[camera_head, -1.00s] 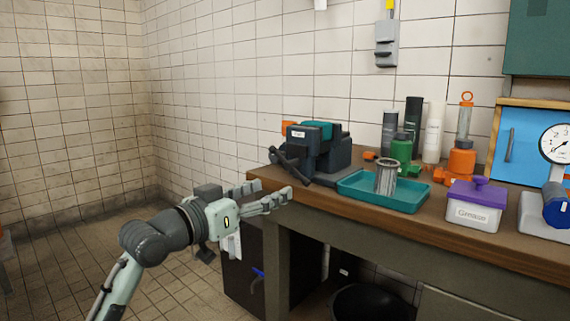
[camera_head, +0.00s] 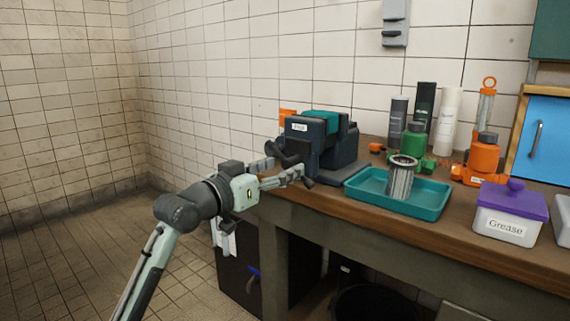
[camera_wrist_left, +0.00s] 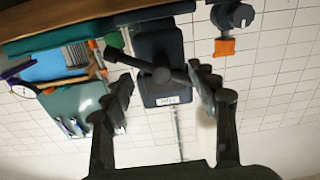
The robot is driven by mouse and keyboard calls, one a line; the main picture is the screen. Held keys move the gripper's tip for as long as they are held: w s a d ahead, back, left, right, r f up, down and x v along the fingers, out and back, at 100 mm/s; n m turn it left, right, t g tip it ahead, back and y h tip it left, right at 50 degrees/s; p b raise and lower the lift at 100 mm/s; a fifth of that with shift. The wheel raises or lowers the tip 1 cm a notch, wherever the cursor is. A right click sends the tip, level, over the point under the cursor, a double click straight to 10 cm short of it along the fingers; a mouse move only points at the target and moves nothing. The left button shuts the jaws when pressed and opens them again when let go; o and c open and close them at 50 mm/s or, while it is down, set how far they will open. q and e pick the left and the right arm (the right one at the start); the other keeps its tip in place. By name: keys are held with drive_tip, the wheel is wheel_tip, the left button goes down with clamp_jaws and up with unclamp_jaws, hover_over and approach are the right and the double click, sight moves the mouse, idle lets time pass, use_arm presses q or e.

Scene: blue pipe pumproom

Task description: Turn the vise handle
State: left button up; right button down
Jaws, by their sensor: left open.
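The dark grey vise (camera_head: 322,145) with teal-topped jaws sits at the left end of the workbench. Its black handle bar (camera_head: 309,183) is on the front left side, partly hidden by my left gripper (camera_head: 287,168). In the left wrist view the handle (camera_wrist_left: 140,66) crosses the vise face, slanted, with a round hub at its middle. My left gripper (camera_wrist_left: 160,80) is open there, its two fingers on either side of the hub. I cannot tell whether the fingers touch the bar. My right gripper is out of view.
A teal tray (camera_head: 430,209) holding a metal filter cylinder (camera_head: 402,180) stands right of the vise. A grease box (camera_head: 507,225) with a purple lid is farther right. Several bottles stand behind. The bench edge (camera_head: 350,222) lies close to my gripper; floor on the left is clear.

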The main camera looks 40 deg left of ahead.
use_arm(q)
drive_tip(key=shift+w, duration=1)
clamp_jaws()
